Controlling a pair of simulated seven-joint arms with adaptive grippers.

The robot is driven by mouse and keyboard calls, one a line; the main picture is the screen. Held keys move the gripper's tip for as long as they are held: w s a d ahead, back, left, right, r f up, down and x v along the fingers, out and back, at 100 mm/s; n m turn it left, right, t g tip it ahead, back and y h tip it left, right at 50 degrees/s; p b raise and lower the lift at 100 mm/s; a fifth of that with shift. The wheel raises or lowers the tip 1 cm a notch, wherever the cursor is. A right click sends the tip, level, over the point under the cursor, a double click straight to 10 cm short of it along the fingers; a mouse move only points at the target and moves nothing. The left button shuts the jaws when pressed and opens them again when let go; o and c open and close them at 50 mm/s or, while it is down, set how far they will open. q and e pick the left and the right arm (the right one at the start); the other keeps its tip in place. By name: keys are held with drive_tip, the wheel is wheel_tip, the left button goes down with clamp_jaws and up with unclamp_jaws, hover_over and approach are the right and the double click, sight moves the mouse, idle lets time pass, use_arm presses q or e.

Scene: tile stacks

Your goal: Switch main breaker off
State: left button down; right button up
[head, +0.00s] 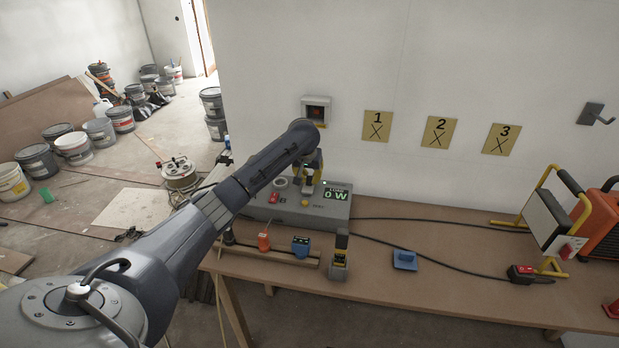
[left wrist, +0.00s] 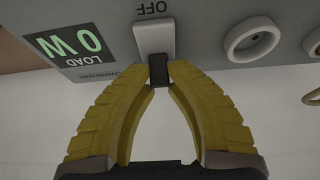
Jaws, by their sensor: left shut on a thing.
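The grey power box (head: 262,208) stands on the bench near the wall. Its green display (head: 337,195) reads 0 W and also shows upside down in the left wrist view (left wrist: 70,45). The main breaker is a pale switch body (left wrist: 155,38) with a dark handle (left wrist: 159,71), beside an OFF label (left wrist: 151,8). My left gripper (left wrist: 160,86) has its yellow fingertips closed on the dark handle. In the head view the left gripper (head: 311,172) is over the box, and my arm partly hides it. My right gripper is not in view.
A red-handled tool (head: 264,241) and a blue item (head: 300,246) are along the bench's front left. A blue piece (head: 404,260) lies on the bench. A work lamp (head: 545,225) and an orange heater (head: 598,228) stand at right. Black cables cross the bench (head: 450,285).

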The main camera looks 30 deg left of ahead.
sight(309, 180)
use_arm(q)
drive_tip(key=shift+s, duration=0.1)
drive_tip(key=t, duration=0.2)
drive_tip(key=s+t+y, duration=0.1)
drive_tip(key=t, duration=0.1)
drive_tip(key=s+d+t+y, duration=0.1)
drive_tip(key=shift+t, duration=0.4)
drive_tip(key=shift+s+d+f+t+y, duration=0.1)
drive_tip(key=shift+s+t+y, duration=0.25)
drive_tip(key=shift+t, duration=0.55)
drive_tip(key=shift+s+f+t+y, duration=0.15)
drive_tip(key=shift+t+y, duration=0.3)
drive_tip(key=shift+t, duration=0.45)
drive_tip(key=shift+r+t, duration=0.15)
drive_tip(key=shift+t, duration=0.15)
drive_tip(key=c, duration=1.3)
unclamp_jaws()
wheel_tip(309, 180, up, 10)
drive_tip(key=shift+f, duration=0.1)
